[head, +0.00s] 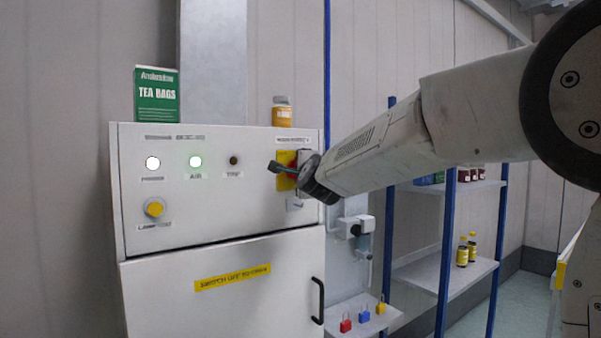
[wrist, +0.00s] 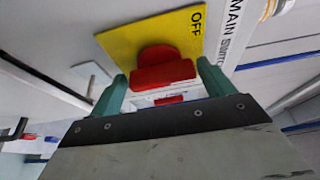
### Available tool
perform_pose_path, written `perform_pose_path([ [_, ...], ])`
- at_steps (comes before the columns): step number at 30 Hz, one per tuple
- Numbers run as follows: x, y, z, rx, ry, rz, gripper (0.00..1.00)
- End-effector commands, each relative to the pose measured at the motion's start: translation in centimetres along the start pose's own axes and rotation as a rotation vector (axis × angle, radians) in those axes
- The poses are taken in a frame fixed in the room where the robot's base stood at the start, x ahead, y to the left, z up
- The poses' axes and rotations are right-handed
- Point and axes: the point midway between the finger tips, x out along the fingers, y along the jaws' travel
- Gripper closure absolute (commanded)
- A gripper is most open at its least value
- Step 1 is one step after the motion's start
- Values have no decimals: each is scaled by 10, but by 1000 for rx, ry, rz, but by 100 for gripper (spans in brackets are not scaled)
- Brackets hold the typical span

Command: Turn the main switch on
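The main switch is a red knob (wrist: 160,68) on a yellow plate (wrist: 118,42), with the word OFF at the plate's corner and a "MAIN SWITCH" label beside it. In the head view the yellow plate (head: 283,157) sits at the upper right of the grey cabinet front, partly hidden by my gripper (head: 272,167). In the wrist view my gripper's two teal fingers (wrist: 162,85) stand on either side of the knob, very close to it. I cannot tell whether they touch or press it.
The cabinet (head: 220,200) has a lit white lamp (head: 152,163), a lit green AIR lamp (head: 195,161), a dark lamp and a yellow button (head: 154,208). A tea box (head: 157,95) and a bottle (head: 282,113) stand on top. Shelves (head: 445,272) and small padlocks (head: 363,314) are to the right.

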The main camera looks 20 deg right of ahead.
Motion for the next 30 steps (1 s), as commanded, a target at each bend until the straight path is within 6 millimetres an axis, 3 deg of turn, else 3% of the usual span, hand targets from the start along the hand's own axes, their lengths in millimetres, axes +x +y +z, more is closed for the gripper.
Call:
perform_pose_path([
  [11, -4, -2, 0, -2, 0, -3, 7],
  [24, -69, -1, 0, -1, -1, -3, 7],
  [30, -78, 0, 0, -1, 0, -1, 7],
])
